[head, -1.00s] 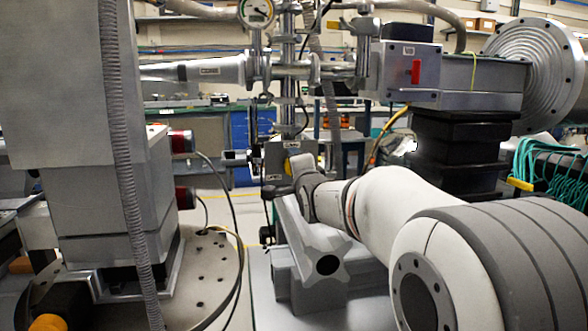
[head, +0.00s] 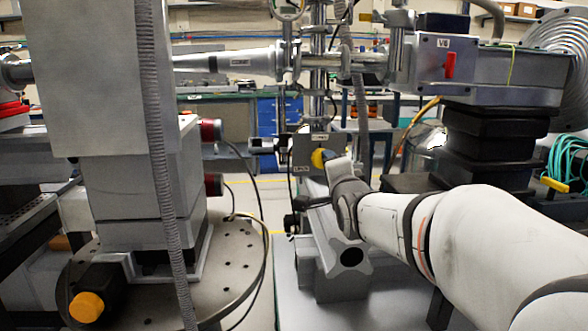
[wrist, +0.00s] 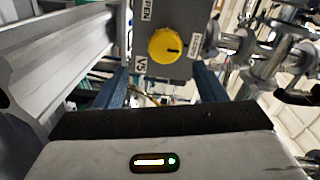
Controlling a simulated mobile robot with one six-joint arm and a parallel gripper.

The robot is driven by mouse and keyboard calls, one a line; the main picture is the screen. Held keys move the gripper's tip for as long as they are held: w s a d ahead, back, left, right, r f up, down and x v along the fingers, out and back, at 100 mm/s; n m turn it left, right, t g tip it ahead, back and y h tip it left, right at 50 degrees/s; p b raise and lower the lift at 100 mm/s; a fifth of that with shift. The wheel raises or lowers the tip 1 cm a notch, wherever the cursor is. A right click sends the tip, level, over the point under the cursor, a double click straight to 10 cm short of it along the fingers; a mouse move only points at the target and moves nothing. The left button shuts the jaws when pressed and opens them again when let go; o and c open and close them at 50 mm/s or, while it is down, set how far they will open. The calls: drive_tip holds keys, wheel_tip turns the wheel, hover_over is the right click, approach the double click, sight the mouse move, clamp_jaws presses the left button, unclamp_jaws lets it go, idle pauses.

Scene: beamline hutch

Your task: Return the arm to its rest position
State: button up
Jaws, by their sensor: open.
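My gripper (wrist: 162,80) shows in the wrist view with its two blue fingers apart and nothing between them. A round yellow knob (wrist: 165,46) on a grey box (wrist: 150,15) labelled V5 and OPEN is beyond the fingertips, roughly centred between them. The fingers do not cover the knob; I cannot tell the exact gap. In the head view my white arm (head: 450,235) reaches from the lower right toward the middle, bent at the wrist. The knob (head: 318,158) shows just left of the wrist there. The fingers cannot be made out in the head view.
A grey beam support (head: 335,260) stands under my forearm. A tall grey column (head: 105,80) on a round perforated plate (head: 235,262) is at left. A horizontal pipe (head: 225,62) crosses above. A black stacked stand (head: 490,150) and teal cables (head: 568,165) are at right.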

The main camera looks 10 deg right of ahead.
drive_tip(key=s+r+n+g+p, duration=0.3)
drive_tip(key=s+n+g+p, duration=0.4)
drive_tip(key=s+p, duration=0.6)
drive_tip(key=s+a+r+n+g+p, duration=0.1)
drive_tip(key=s+n+g+p, duration=0.6)
drive_tip(key=s+p, duration=0.7)
drive_tip(key=shift+s+r+n+g, duration=0.4)
drive_tip(key=shift+s+r+n, duration=0.4)
drive_tip(key=shift+s, duration=0.4)
drive_tip(key=shift+r, duration=0.1)
drive_tip(key=shift+c, duration=0.5)
